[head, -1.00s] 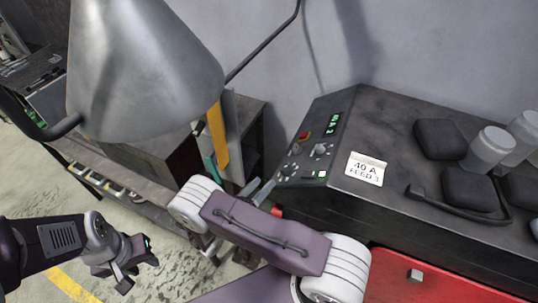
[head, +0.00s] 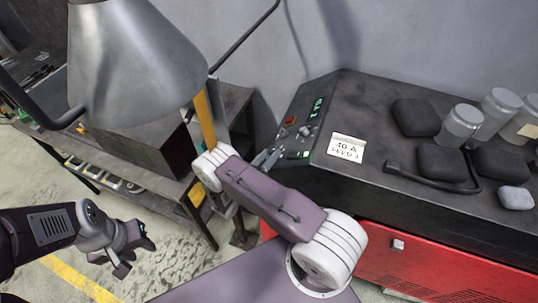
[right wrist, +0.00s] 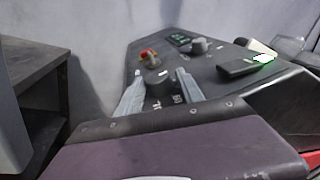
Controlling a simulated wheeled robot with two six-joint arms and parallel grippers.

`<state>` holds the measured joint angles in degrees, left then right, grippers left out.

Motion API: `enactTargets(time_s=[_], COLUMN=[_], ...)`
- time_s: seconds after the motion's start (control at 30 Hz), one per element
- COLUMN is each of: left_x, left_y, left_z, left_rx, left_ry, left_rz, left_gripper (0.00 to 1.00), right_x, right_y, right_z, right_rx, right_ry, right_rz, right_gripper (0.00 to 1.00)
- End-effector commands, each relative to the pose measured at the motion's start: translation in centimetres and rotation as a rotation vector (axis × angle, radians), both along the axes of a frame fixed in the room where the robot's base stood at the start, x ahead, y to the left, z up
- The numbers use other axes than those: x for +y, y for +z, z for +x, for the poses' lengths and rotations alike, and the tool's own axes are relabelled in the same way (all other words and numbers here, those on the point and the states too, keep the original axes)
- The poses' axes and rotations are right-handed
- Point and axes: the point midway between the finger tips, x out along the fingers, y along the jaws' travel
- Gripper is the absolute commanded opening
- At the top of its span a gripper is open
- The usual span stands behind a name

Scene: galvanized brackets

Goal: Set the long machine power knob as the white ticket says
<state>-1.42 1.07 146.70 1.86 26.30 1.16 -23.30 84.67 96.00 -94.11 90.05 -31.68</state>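The white ticket (head: 347,147) lies on top of the dark machine (head: 350,105) and reads "40 A", with a feed line that looks like "FEED 3". The sloped control panel has a green display (head: 317,107), too small to read surely, and a grey knob (head: 304,131). My right gripper (head: 267,158) is at the panel's lower left. In the right wrist view its fingers (right wrist: 158,92) are apart, either side of a dark knob (right wrist: 158,84); contact cannot be told. The grey knob (right wrist: 200,46) stands beyond. My left gripper (head: 134,256) hangs open and empty over the floor, far from the panel.
A red button (right wrist: 149,58) sits close beyond the right fingers. Grey jars (head: 460,124) and dark pads stand on the machine's right. A grey lamp shade (head: 135,60) hangs over the workbench at left.

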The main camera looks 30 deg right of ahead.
Motion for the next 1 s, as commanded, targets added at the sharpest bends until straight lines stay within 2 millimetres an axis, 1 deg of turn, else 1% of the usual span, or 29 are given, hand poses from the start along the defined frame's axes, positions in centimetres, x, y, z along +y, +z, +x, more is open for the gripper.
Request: enactTargets(time_s=[0.03, 0.07, 0.1, 0.13, 0.27, 0.3, 0.37, 0.5, 0.6, 0.73, 1.0], left_x=[0.0, 0.0, 0.0, 0.0, 0.0, 0.0, 0.0, 0.0, 0.0, 0.0, 0.0], left_y=[0.0, 0.0, 0.0, 0.0, 0.1, 0.4, 1.4, 4.7, 5.8, 6.3, 6.2], left_z=[0.0, 0.0, 0.0, 0.0, 0.0, 0.0, 0.0, 0.0, 0.0, 0.0, 0.0], left_rx=[0.000, 0.000, 0.000, 0.000, 0.000, 0.000, 0.000, 0.000, -0.001, 0.000, 0.000], left_ry=[0.000, 0.000, 0.000, 0.000, 0.000, 0.000, 0.000, 0.000, 0.000, 0.000, 0.000], left_rz=[0.000, 0.000, 0.000, 0.000, 0.000, 0.000, 0.000, 0.000, 0.000, 0.000, 0.000], left_gripper=[0.36, 0.36, 0.36, 0.36, 0.36, 0.36, 0.36, 0.36, 0.36, 0.36, 0.36], right_x=[0.0, 0.0, 0.0, 0.0, 0.0, 0.0, -0.1, -0.4, -0.5, -0.6, -0.5], right_y=[0.0, 0.0, 0.0, 0.0, 0.0, 0.2, 0.8, 1.6, 1.3, 1.0, 0.6], right_z=[0.0, 0.0, 0.0, 0.0, 0.0, 0.0, 0.0, -0.4, -0.5, -0.5, -0.4], right_rx=[0.000, 0.000, 0.000, 0.000, 0.000, 0.003, 0.017, 0.086, 0.126, 0.150, 0.154], right_ry=[0.000, 0.000, 0.000, 0.000, 0.002, 0.008, 0.036, 0.159, 0.235, 0.293, 0.308], right_rz=[0.000, 0.000, 0.000, 0.000, 0.001, 0.004, 0.018, 0.092, 0.139, 0.175, 0.184], right_gripper=[0.27, 0.19, 0.08, 0.00, 0.00, 0.00, 0.00, 0.00, 0.00, 0.00, 0.00])
